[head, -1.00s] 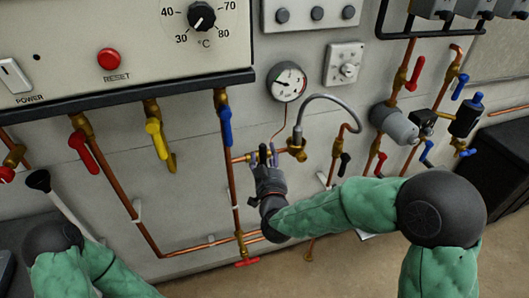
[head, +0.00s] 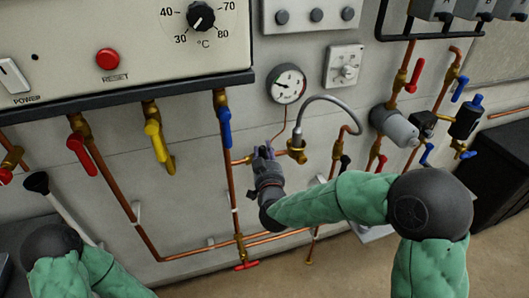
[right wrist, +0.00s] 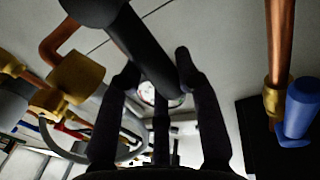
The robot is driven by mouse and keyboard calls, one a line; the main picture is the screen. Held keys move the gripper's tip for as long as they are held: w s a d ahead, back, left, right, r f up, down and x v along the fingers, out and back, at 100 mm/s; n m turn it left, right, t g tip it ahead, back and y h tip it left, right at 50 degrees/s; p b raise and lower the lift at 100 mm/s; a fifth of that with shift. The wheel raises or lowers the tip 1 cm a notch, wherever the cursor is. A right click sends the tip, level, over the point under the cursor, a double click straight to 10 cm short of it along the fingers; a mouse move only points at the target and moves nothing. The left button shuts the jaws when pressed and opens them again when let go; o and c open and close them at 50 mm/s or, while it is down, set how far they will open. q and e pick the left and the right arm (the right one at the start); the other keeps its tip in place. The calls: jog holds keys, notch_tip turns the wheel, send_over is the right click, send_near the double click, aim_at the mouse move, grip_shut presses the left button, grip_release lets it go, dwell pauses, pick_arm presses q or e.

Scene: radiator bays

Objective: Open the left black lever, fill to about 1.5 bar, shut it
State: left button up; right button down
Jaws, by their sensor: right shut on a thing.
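The left black lever (right wrist: 143,48) shows large in the right wrist view, between the fingers of my right gripper (right wrist: 158,66). In the head view my right gripper (head: 264,152) is shut on it at the brass valve left of the grey hose (head: 330,101), and the fingers hide most of the lever. How far the lever is turned cannot be told there. The round pressure gauge (head: 286,84) hangs above, its dark needle too small to read exactly. The right black lever (head: 345,164) hangs below the hose's right side. My left gripper is out of view.
A blue lever (head: 225,127) on a copper pipe is close to the left of my right gripper. Yellow (head: 154,140) and red (head: 81,153) levers hang further left. A grey pump body (head: 394,125) and more valves are at right.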

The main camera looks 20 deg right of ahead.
jog(key=shift+a+n, duration=0.3)
jog(key=shift+n, duration=0.1)
jog(key=shift+a+f+n, duration=0.1)
jog(key=shift+a+n, duration=0.5)
jog(key=shift+n, duration=0.2)
jog(key=shift+s+a+f+n+t+y+b, duration=0.1)
jog(key=shift+a+f+n+t+y+b, duration=0.3)
jog(key=shift+a+n, duration=0.75)
jog(key=shift+a+f+n+t+y+b, duration=0.15)
jog(key=shift+a+f+n, duration=0.35)
jog(key=shift+n, duration=1.35)
jog(key=shift+s+a+f+n+t+y+b, duration=0.25)
jog(key=shift+a+f+n, duration=0.35)
jog(key=shift+n, duration=0.9)
jog(key=shift+w+a, duration=0.15)
jog(key=shift+w, duration=0.05)
jog(key=c, duration=0.8)
grip_release()
jog(key=shift+c, duration=0.2)
jog(key=shift+r, duration=0.1)
jog(key=shift+r+h, duration=0.1)
jog(key=shift+h, duration=0.2)
